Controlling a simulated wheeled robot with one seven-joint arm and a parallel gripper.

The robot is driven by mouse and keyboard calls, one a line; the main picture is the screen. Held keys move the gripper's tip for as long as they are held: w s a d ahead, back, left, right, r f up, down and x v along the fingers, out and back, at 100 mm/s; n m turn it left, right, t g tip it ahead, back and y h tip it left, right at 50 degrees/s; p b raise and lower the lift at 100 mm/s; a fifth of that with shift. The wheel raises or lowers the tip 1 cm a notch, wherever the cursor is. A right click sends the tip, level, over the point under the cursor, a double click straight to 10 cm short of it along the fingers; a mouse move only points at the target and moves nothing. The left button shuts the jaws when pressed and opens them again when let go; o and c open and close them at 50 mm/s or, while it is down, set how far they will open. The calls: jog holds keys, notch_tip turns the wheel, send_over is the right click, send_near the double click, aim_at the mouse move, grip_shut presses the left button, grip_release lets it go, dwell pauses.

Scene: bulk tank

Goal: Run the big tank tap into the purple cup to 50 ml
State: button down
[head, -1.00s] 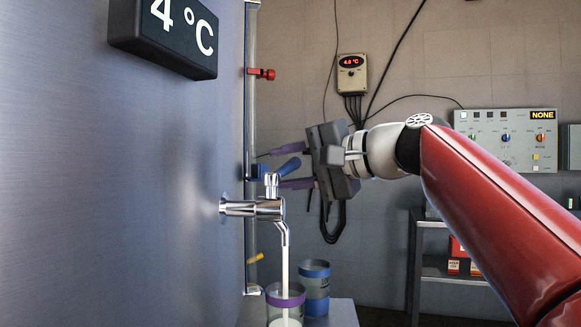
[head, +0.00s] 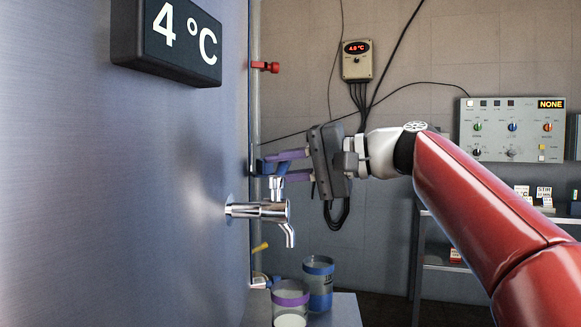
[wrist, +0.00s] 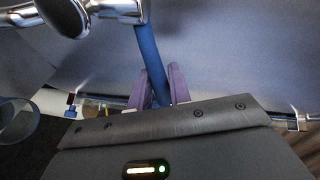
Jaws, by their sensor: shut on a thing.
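The chrome tank tap (head: 265,210) sticks out from the steel tank wall, and no milk runs from its spout. Its blue lever (head: 265,166) points towards the wall. My gripper (head: 283,165) is shut on the lever, with purple fingers on either side of it. In the wrist view the fingers (wrist: 157,88) close around the blue lever (wrist: 149,60) below the chrome tap body (wrist: 118,8). The purple-banded cup (head: 291,305) stands upright under the spout with white liquid low inside it. Its exact level cannot be read.
A blue-banded cup (head: 318,283) stands close behind the purple cup on the small stand (head: 344,312). A 4 °C display (head: 168,38) hangs on the tank (head: 190,190). A control panel (head: 511,130) and shelf (head: 440,262) are at the right.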

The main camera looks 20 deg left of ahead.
jog(key=shift+s, duration=0.1)
jog(key=c, duration=1.3)
grip_release()
jog(key=d+r, duration=0.1)
jog(key=d, duration=0.6)
jog(key=shift+s+d, duration=0.25)
jog(key=shift+d+r, duration=0.1)
jog(key=shift+d, duration=0.1)
